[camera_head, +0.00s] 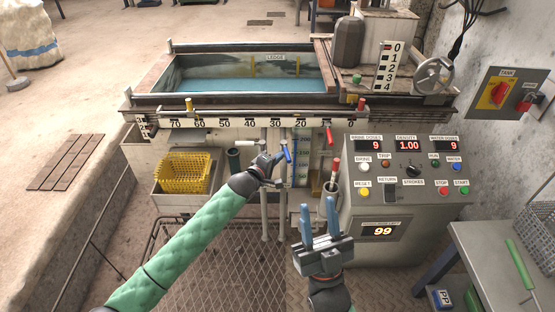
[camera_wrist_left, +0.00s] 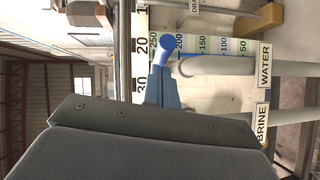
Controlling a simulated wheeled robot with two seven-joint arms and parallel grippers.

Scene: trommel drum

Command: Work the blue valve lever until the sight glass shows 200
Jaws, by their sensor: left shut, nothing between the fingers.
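The blue valve lever (camera_head: 287,151) stands at the pipes under the tank front. In the left wrist view its round blue knob (camera_wrist_left: 167,42) is just beyond my fingertips. My left gripper (camera_head: 272,160) is shut and empty close beside the lever; I cannot tell whether they touch. The sight glass scale (camera_head: 303,158) is just right of the lever. In the left wrist view the sight glass (camera_wrist_left: 225,45) lies sideways, with marks 50 to 250 and a blue column reaching about 200; the knob partly hides its end. My right gripper (camera_head: 320,212) is open and empty before the console.
A red lever (camera_head: 329,136) hangs to the right. The grey control console (camera_head: 395,215) shows 9, 1.00, 9 and 99. A yellow basket (camera_head: 185,172) sits left of the pipes. Pipes labelled WATER (camera_wrist_left: 264,65) and BRINE (camera_wrist_left: 261,123) are near my left gripper.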

